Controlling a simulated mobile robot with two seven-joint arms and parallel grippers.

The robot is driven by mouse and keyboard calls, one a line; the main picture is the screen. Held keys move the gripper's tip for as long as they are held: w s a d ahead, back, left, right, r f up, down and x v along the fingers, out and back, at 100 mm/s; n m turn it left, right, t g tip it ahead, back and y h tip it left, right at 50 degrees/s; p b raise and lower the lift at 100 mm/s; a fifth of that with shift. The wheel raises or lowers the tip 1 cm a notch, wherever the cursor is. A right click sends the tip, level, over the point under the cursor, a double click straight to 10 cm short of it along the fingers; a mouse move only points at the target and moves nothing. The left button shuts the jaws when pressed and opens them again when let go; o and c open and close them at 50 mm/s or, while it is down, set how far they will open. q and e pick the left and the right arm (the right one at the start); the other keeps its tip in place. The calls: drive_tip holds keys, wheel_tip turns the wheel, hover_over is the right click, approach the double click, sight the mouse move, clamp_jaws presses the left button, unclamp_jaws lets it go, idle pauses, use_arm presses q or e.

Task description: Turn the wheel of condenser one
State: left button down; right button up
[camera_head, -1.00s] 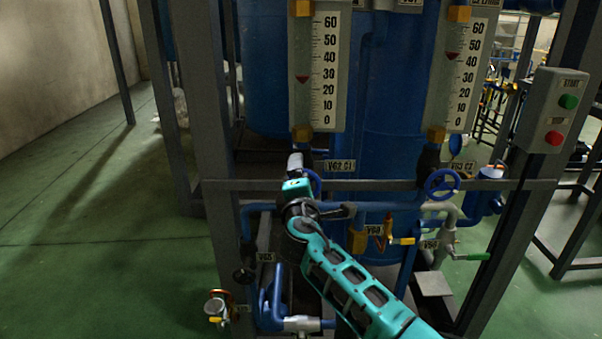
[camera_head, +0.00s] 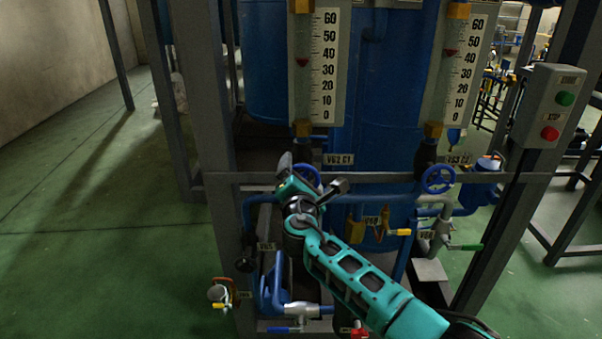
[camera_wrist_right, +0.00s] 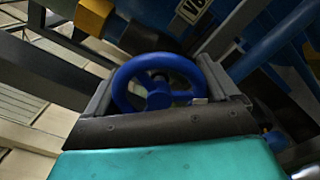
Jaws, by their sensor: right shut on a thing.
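The blue handwheel (camera_head: 309,174) is at the left gauge's foot, beside the label VG2 C1 (camera_head: 338,159). My right gripper (camera_head: 288,168) is at this wheel and hides part of it in the head view. In the right wrist view the wheel (camera_wrist_right: 122,88) sits between the two grey fingers of the gripper (camera_wrist_right: 157,90), which are shut on its rim. The left gauge (camera_head: 327,90) has its red pointer between 30 and 40. My left gripper is not in view.
A second blue handwheel (camera_head: 438,180) sits under the right gauge (camera_head: 464,75). A grey crossbar (camera_head: 390,177) runs close by the wheels. A start/stop box (camera_head: 553,105) is on the right post. Valves and blue pipes crowd below; green floor is open at left.

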drive_tip(key=shift+f, duration=0.1)
drive_tip(key=o, duration=0.8)
drive_tip(key=s+p, duration=0.2)
drive_tip(key=s, duration=1.1)
